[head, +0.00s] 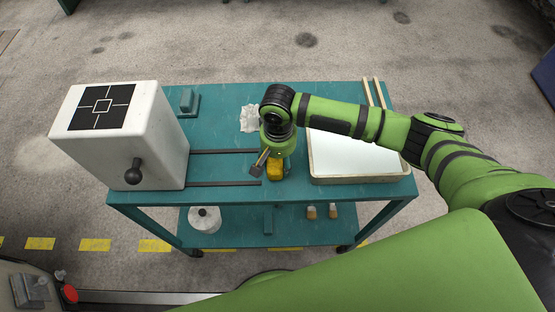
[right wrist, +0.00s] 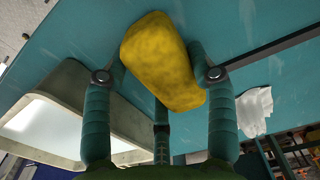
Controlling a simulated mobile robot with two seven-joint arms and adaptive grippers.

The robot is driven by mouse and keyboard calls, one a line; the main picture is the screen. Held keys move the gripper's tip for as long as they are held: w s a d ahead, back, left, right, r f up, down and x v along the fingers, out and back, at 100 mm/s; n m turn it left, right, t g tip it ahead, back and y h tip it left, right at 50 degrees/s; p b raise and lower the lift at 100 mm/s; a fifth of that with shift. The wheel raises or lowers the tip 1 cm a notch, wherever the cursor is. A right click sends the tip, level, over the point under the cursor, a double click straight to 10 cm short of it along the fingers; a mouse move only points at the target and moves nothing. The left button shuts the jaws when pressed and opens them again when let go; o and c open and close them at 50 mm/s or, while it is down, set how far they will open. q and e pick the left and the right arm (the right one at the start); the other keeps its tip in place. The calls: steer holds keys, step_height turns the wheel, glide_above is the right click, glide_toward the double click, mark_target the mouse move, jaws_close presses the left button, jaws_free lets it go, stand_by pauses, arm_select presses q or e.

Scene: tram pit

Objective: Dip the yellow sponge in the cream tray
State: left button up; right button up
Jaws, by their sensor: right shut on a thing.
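The yellow sponge (head: 275,169) is at the middle of the teal cart's top, left of the cream tray. In the right wrist view the sponge (right wrist: 162,62) sits between the fingers. My right gripper (head: 271,164) points down and is shut on it; it also shows in the right wrist view (right wrist: 162,75). I cannot tell whether the sponge touches the cart top. The cream tray (head: 362,180) lies at the right, with a pale, flat inside; my right forearm crosses above its far part. Its rim shows at the left of the right wrist view (right wrist: 70,73). My left gripper is not in view.
A white box (head: 160,130) with a black marked top and a dark knob stands at the cart's left. Two dark rails (head: 222,183) run from it. A crumpled white cloth (head: 249,120) lies behind the gripper. A small teal block (head: 187,100) stands at the back left.

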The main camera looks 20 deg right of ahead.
steer(key=r, duration=0.2)
steer(key=d+r+b, duration=0.1)
steer(key=shift+s+d+r, duration=0.15)
steer(key=shift+s+r, duration=0.05)
steer(key=shift+r, duration=0.2)
steer(key=s+d+r, duration=0.1)
steer(key=d+r, duration=0.1)
steer(key=d, duration=0.1)
steer(key=s+d+r+b, duration=0.1)
steer(key=d+r, duration=0.1)
steer(key=d, duration=0.1)
steer(key=s+d+r+b, duration=0.1)
steer(key=s+d+r, duration=0.1)
steer(key=d, duration=0.1)
steer(key=shift+d+r, duration=0.25)
steer(key=shift+d, duration=0.05)
